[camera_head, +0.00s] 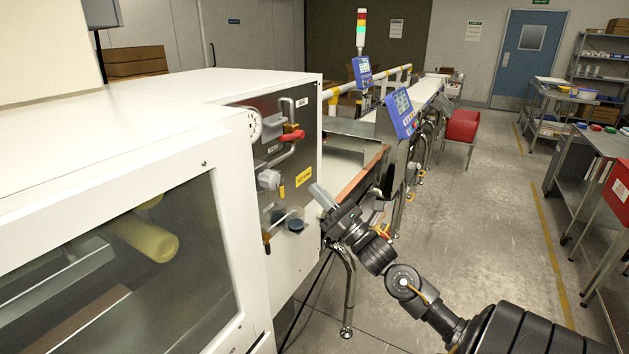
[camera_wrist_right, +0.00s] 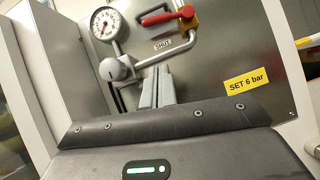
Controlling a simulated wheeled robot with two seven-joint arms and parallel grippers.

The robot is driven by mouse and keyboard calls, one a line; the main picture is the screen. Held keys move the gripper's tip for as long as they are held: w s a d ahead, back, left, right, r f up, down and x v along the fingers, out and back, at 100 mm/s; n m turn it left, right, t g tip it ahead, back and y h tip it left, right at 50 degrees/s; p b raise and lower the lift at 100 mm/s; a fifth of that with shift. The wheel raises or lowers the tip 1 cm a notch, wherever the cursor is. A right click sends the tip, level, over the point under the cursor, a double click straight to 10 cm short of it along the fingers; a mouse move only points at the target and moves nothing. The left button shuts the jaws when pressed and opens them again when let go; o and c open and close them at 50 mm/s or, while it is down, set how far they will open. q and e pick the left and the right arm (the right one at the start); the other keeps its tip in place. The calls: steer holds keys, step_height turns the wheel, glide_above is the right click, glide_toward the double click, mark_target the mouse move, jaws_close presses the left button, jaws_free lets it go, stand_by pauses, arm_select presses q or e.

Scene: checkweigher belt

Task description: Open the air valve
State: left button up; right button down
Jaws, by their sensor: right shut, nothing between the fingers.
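The air valve's red lever (camera_head: 292,136) is on the steel panel of the white machine. In the right wrist view the red lever (camera_wrist_right: 160,17) points left from its yellow-orange valve body (camera_wrist_right: 188,18), roughly crosswise to the grey pipe there. A label (camera_wrist_right: 163,43) reading "SHUT" sits just below the lever. My right gripper (camera_head: 320,195) is in front of the panel, below and right of the lever and apart from it. Its fingers (camera_wrist_right: 157,86) are shut and empty, pointing up toward the panel. My left gripper is in neither view.
A pressure gauge (camera_wrist_right: 106,23) and a grey round knob (camera_wrist_right: 112,68) are left of the lever. A yellow "SET 6 bar" label (camera_head: 303,177) is on the panel. A blue display (camera_head: 402,112) and the conveyor stand to the right. The floor (camera_head: 470,220) beyond is clear.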

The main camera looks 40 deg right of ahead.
mark_target(292, 137)
arm_select(q)
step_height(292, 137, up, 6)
steer(key=p, duration=0.5)
steer(key=shift+p, duration=0.3)
arm_select(e)
steer(key=w+r, duration=0.7)
steer(key=r, duration=0.1)
steer(key=shift+w+a+r, duration=0.15)
steer(key=shift+w+a, duration=0.2)
steer(key=shift+w, duration=0.05)
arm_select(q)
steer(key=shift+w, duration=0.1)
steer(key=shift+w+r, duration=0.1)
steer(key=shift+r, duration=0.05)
arm_select(e)
steer(key=shift+a+r+m, duration=0.15)
steer(key=shift+m, duration=0.15)
